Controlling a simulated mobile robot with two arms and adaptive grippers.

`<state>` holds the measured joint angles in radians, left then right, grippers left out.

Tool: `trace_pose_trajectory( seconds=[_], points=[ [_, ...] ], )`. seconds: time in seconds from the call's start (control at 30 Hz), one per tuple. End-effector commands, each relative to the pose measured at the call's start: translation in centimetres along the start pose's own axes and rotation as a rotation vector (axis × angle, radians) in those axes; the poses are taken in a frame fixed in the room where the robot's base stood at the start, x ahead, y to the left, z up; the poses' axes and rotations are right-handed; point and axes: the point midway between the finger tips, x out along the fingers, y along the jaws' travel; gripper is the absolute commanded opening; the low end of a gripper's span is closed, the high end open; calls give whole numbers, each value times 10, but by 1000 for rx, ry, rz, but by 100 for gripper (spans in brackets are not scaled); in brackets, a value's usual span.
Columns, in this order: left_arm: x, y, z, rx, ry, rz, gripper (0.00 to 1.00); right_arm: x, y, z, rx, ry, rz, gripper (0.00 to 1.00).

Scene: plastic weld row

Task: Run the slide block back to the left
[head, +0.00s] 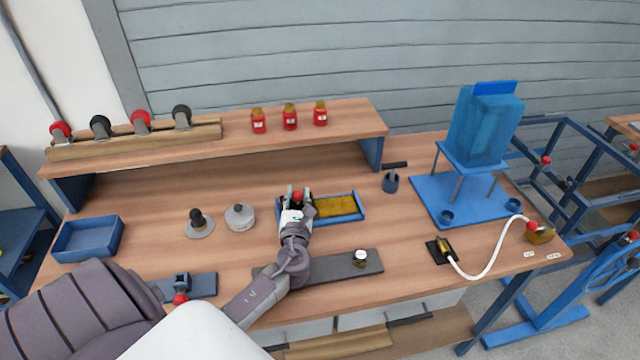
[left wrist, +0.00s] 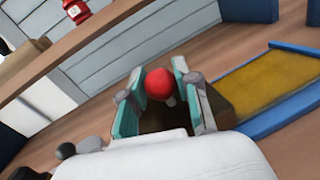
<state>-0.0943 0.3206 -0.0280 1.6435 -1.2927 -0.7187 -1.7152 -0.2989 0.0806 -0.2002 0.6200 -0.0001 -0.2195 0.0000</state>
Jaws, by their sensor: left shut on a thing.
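The slide block, mostly hidden behind my gripper in the head view, shows as a dark brown body (left wrist: 222,108) in the left wrist view. It carries a red ball knob (head: 298,196), also seen in the left wrist view (left wrist: 158,84). It sits in the left part of a blue-edged track (head: 362,212) with a mustard-yellow bed (head: 337,206), which is bare to the right of the block. My left gripper (head: 297,199) is shut on the red knob, with teal fingers either side of it. My right gripper is not in view.
A blue tray (head: 88,238) is far left; a blue stand (head: 470,195) is right.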

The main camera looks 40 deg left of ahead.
Motion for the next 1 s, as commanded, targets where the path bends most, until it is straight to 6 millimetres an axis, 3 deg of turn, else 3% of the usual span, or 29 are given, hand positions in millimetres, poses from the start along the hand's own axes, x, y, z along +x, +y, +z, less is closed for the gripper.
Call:
trace_pose_trajectory(
  seconds=[0.37, 0.4, 0.53, 0.83, 1.0],
  points=[
    [-2, 8, -3, -1, 2, 3, 0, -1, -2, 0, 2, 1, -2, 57],
    [-2, 8, -3, -1, 3, 4, 38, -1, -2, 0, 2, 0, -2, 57],
    [-1, 7, -2, -1, 2, 3, 57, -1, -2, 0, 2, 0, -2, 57],
    [-1, 6, 0, -3, -1, 0, 57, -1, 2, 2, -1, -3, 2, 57],
    [-1, 10, 18, -6, -3, 2, 57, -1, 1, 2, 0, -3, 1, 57]
  ],
)
